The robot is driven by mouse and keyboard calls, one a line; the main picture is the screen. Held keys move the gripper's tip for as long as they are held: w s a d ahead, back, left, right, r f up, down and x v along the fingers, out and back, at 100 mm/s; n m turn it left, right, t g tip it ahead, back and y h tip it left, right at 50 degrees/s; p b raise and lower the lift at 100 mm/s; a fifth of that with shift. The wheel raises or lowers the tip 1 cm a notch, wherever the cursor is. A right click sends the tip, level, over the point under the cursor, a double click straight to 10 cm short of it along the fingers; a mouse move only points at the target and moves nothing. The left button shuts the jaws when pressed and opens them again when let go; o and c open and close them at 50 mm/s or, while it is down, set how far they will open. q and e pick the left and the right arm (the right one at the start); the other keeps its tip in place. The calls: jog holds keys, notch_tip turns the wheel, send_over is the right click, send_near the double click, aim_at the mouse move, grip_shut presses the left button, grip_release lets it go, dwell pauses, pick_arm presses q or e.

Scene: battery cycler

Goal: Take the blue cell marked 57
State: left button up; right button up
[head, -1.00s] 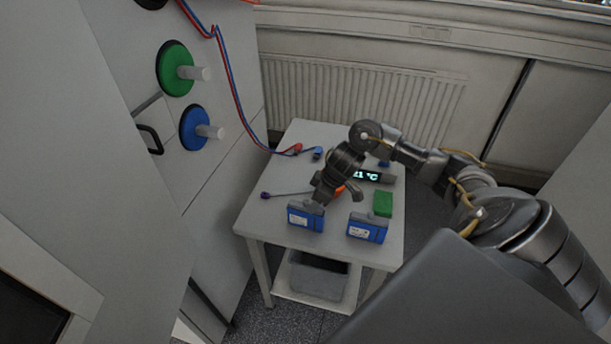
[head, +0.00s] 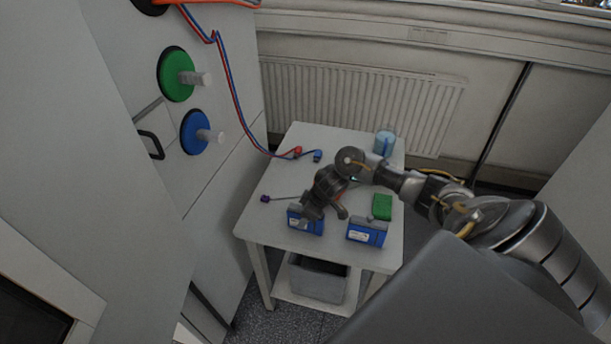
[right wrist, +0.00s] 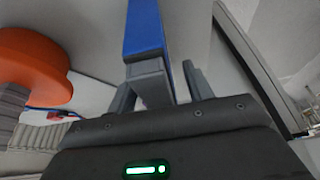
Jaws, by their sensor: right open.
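Two blue cells with grey tops and white labels stand near the table's front edge in the head view, a left one (head: 306,224) and a right one (head: 367,233). Their labels are too small to read, so I cannot tell which is marked 57. My right gripper (head: 318,207) is at the top of the left cell and hides part of it. In the right wrist view, the gripper (right wrist: 165,85) is open, with a blue cell (right wrist: 145,28) and its grey top part just ahead, between or close to the fingers. My left gripper is not in view.
On the white table (head: 270,222) are a green block (head: 382,207), a light-blue container (head: 384,143), red and blue cable plugs (head: 306,154) and a thin tool (head: 283,198). A grey bin (head: 317,280) sits below. An orange object (right wrist: 35,65) is close to the gripper.

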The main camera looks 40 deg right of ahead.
grip_shut()
jog(key=shift+r, duration=0.1)
jog(key=shift+w, duration=0.1)
jog(key=shift+r, duration=0.45)
notch_tip(320, 180, up, 2)
jog(key=shift+w+r+b, duration=0.1)
jog(key=shift+r+b, duration=0.05)
jog(key=shift+b, duration=0.25)
jog(key=s+a+r+p, duration=0.3)
jog(key=s+a+r, duration=0.5)
jog(key=s, duration=0.3)
jog(key=shift+s+a+r, duration=0.15)
jog(key=shift+s+r, duration=0.15)
jog(key=shift+r, duration=0.6)
